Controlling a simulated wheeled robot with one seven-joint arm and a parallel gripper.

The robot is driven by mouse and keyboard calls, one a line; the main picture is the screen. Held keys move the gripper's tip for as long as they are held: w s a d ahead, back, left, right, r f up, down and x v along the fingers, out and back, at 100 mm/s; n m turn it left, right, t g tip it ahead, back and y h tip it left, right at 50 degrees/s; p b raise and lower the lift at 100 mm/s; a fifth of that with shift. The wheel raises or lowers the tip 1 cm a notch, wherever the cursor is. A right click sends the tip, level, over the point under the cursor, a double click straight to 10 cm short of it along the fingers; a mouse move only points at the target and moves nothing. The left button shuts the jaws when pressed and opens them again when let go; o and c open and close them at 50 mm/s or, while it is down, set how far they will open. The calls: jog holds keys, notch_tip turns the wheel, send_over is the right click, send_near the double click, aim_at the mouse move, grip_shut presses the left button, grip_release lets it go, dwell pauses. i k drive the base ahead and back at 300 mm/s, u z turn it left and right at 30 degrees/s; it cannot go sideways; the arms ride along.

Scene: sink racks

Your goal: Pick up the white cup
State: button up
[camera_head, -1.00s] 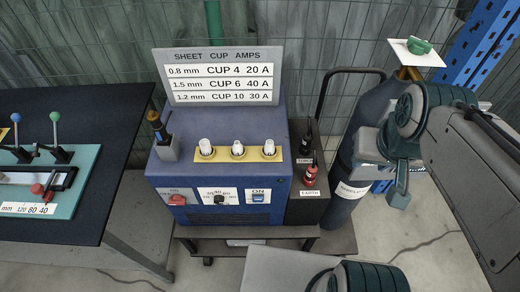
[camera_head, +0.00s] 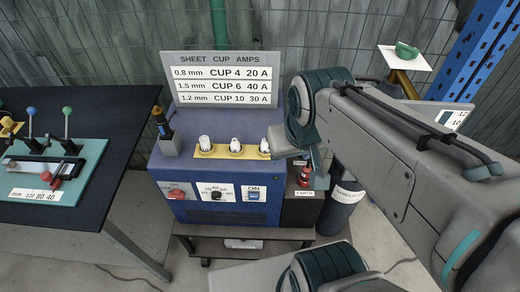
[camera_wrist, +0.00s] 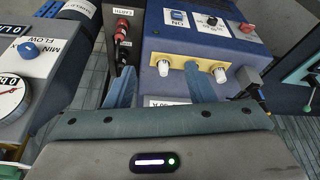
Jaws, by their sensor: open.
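A row of white cups stands in a yellow strip on top of the blue machine: the left cup (camera_head: 204,142), the middle cup (camera_head: 235,146) and the right cup (camera_head: 265,146), which my arm partly borders. In the wrist view, the right cup (camera_wrist: 163,67) shows between the spread fingers of my gripper (camera_wrist: 158,70), apart from them. The left cup (camera_wrist: 220,73) is outside, right of the right finger. That finger hides the middle cup there. My gripper is open and empty. In the head view my arm hides most of it.
A sign (camera_head: 221,79) listing sheet, cup and amps stands behind the cups. A yellow-tipped torch (camera_head: 162,128) stands at left. A black box with a red connector (camera_head: 304,176) adjoins the machine's right. A dark bench (camera_head: 70,180) with levers is at left.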

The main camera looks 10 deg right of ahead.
aim_at(235, 145)
jog(key=z, duration=1.35)
jog(key=k, duration=0.95)
jog(key=u, duration=1.35)
jog(key=i, duration=0.5)
jog(key=z, duration=0.3)
